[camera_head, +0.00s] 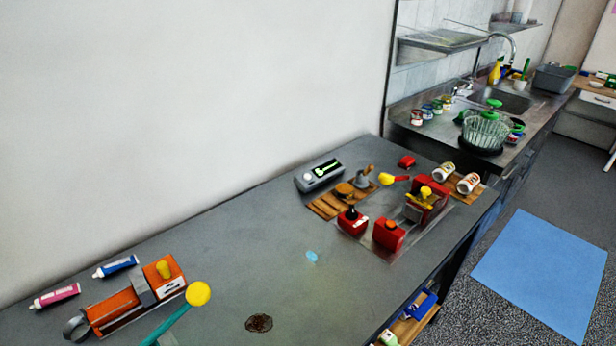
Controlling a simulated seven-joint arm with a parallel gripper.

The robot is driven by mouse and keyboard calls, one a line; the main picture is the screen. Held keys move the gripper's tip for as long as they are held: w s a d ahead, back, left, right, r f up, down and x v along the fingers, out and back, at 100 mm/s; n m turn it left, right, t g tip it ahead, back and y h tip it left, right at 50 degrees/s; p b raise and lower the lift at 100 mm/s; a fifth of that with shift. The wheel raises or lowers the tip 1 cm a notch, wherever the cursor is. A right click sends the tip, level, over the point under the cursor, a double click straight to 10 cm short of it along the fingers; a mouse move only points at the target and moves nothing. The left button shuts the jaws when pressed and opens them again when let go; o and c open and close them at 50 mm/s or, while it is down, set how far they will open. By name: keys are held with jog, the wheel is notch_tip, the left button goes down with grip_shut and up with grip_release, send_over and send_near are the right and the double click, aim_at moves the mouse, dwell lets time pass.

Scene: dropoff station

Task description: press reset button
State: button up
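I cannot tell for sure which control is the reset button. An orange box (110,309) at the lower left has a yellow knob (163,268) on top and a white label too small to read. On the right part of the counter, a red box with a black knob (351,221) stands beside a red box with an orange top (389,235). Behind them is a larger red device (431,199) with yellow parts. A small red block (407,162) lies farther back. My gripper is not in view.
A teal stick with a yellow ball (198,293) rises at the bottom. Blue (116,266) and pink (55,296) tubes lie at left. A dark patch (259,323) and a light-blue spot (311,256) mark the counter (230,250), whose middle is mostly clear.

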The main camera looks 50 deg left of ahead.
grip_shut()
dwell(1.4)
